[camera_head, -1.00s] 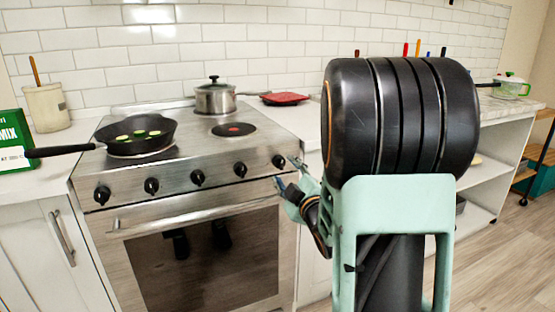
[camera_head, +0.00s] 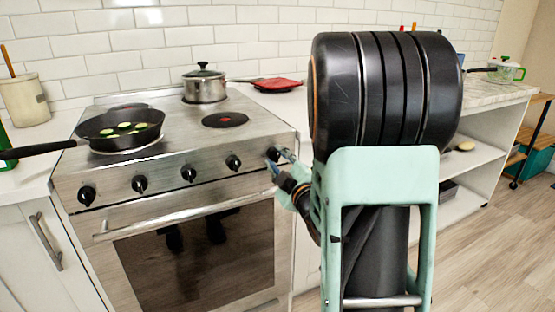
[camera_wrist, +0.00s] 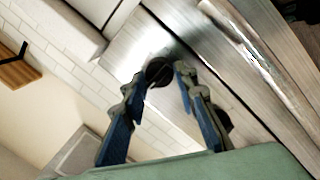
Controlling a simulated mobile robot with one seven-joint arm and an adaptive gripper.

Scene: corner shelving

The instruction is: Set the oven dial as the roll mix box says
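The oven front carries a row of black dials: far left (camera_head: 86,195), then others, with the rightmost dial (camera_head: 272,154) at the panel's right end. My gripper (camera_head: 280,161) is at this rightmost dial. In the wrist view the black dial (camera_wrist: 160,71) lies between the two blue-grey fingertips of my gripper (camera_wrist: 162,76), which look open around it; contact is unclear. Another dial (camera_wrist: 223,120) is partly behind the right finger. The roll mix box (camera_head: 4,166) shows only as a green sliver at the left edge; its text is out of view. Dial markings are not readable.
A black pan (camera_head: 120,142) with green slices sits on the stove, its handle pointing left. A steel pot (camera_head: 204,88) stands at the back, near a red item (camera_head: 280,84). The oven handle (camera_head: 180,216) runs below the dials. Shelving stands to the right.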

